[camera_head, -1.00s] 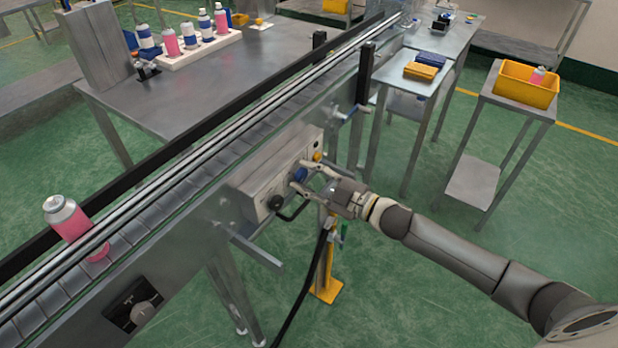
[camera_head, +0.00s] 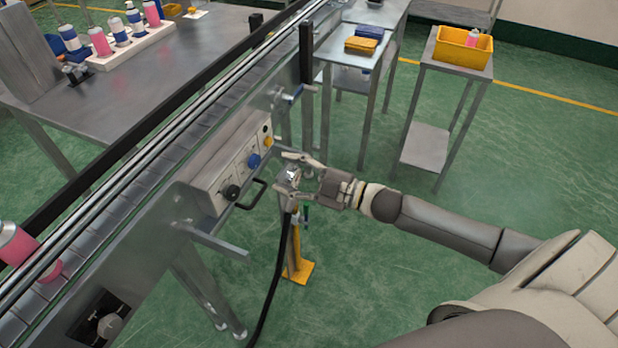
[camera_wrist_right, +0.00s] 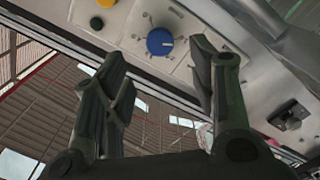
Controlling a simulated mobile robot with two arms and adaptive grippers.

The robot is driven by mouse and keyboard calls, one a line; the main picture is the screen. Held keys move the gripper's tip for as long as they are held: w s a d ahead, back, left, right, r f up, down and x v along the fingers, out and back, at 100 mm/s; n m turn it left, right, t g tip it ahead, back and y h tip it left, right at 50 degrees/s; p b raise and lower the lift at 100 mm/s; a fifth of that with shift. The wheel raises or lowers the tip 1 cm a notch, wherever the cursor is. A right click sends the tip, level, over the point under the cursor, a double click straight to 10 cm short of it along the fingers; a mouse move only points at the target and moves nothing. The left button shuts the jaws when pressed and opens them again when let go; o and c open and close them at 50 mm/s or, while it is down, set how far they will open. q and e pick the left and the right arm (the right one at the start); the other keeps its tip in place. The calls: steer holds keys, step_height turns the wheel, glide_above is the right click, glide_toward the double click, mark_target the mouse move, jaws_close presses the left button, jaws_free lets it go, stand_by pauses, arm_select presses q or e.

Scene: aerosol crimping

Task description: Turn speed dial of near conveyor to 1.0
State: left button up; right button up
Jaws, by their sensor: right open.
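The near conveyor (camera_head: 130,225) runs diagonally across the left of the head view. A control box (camera_head: 205,190) on its side carries a blue dial (camera_head: 254,160), a black knob (camera_head: 231,192) and a yellow button (camera_head: 267,141). The blue dial also shows in the right wrist view (camera_wrist_right: 160,41), with a pale pointer mark; its scale is too small to read. My right gripper (camera_head: 285,173) is open and empty, apart from the box and facing it. In the wrist view the dial appears between its fingers, beyond the tips. My left gripper is not in view.
A grey dial on a black plate (camera_head: 104,324) sits lower on the conveyor side. A black handle (camera_head: 253,194) sticks out from the box. A yellow-footed post (camera_head: 298,270) and black hose stand below my gripper. A pink can (camera_head: 20,245) is on the belt.

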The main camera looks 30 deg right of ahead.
steer(key=shift+v, duration=2.35)
